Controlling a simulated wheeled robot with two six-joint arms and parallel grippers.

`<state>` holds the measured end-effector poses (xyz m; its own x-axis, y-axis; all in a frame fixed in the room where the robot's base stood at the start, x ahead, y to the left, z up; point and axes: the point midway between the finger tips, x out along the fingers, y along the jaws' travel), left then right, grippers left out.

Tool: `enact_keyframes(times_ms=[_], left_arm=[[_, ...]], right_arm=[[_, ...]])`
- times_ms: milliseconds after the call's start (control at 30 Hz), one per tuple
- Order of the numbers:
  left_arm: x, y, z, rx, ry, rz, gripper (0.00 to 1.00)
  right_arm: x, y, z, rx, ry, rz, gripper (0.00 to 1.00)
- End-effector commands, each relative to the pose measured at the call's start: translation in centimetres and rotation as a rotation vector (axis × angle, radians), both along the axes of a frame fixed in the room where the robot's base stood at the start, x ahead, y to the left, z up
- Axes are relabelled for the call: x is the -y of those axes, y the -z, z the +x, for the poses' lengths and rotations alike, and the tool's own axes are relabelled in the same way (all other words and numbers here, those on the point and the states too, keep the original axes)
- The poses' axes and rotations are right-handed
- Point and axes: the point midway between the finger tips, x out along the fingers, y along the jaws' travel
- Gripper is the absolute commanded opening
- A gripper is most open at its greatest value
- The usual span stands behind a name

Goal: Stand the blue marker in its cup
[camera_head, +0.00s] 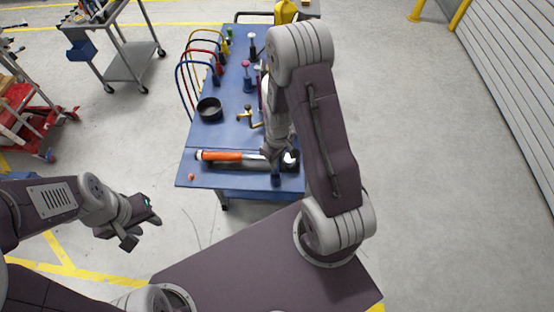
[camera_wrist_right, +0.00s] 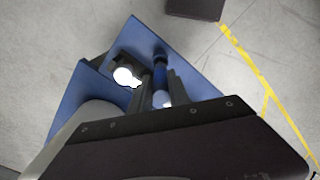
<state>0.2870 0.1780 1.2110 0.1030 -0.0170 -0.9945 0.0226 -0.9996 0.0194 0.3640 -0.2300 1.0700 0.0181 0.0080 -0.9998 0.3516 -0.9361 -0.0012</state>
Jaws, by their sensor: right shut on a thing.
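My right gripper (camera_head: 277,157) is over the front right part of the blue table (camera_head: 190,172). In the right wrist view, its fingers (camera_wrist_right: 161,88) are shut on a slim blue piece, the blue marker (camera_wrist_right: 160,72), with a dark end. In the head view the marker (camera_head: 276,179) shows as a short upright blue piece below the fingers. A black round open container (camera_head: 208,110) stands at the table's left side; I cannot tell whether it is the marker's cup. My left gripper (camera_head: 141,226) is open and empty, left of and in front of the table.
An orange and grey tube-like tool (camera_head: 222,155) lies along the table's front. A white item (camera_head: 290,157) is close to the right gripper. Brass fittings (camera_head: 249,117), colored hoses (camera_head: 183,85) and small knobs stand farther back. A red cart (camera_head: 38,132) is at left.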

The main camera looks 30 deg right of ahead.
Motion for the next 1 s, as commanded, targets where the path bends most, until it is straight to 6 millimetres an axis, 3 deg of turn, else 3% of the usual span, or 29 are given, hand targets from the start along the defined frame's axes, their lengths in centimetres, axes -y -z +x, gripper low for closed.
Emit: enact_keyframes(times_ms=[1000], left_arm=[[0.0,5.4,0.0,0.000,0.000,0.000,0.36]], right_arm=[[0.0,6.3,0.0,0.000,0.000,0.000,0.00]])
